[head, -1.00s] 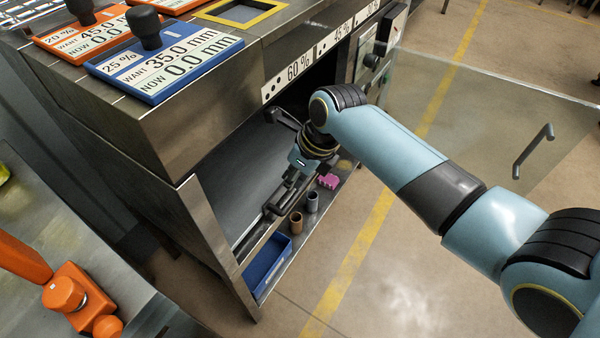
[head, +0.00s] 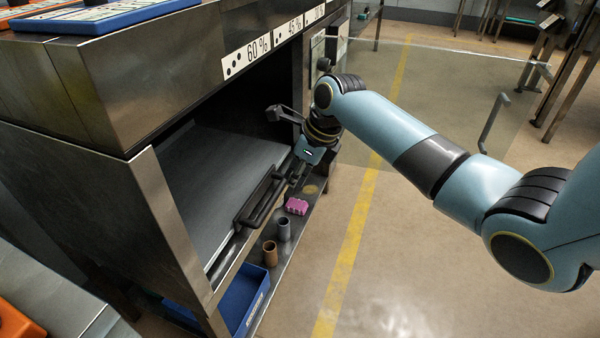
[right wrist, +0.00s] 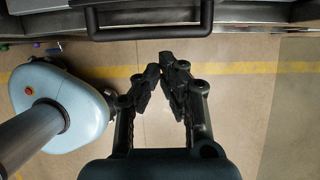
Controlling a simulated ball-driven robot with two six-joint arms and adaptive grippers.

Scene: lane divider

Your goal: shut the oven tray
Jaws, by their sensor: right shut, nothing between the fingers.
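The oven tray (head: 215,170) is a flat grey plate in the dark oven opening in the head view. Its black bar handle (head: 262,202) runs along its front edge, near the mouth of the opening. The handle also crosses the top of the right wrist view (right wrist: 150,34). My right gripper (head: 294,172) is at the far end of the handle in the head view, its dark fingers hard to separate from it. In the right wrist view my right gripper (right wrist: 168,66) is shut and empty, its tips just below the handle in the picture. My left gripper is out of view.
A glass door (head: 440,95) with a bar handle (head: 493,122) stands open beyond my right arm. A lower shelf holds a pink block (head: 296,206), a grey cup (head: 284,230), a brown cup (head: 269,252) and a blue bin (head: 243,300). Floor to the right is clear.

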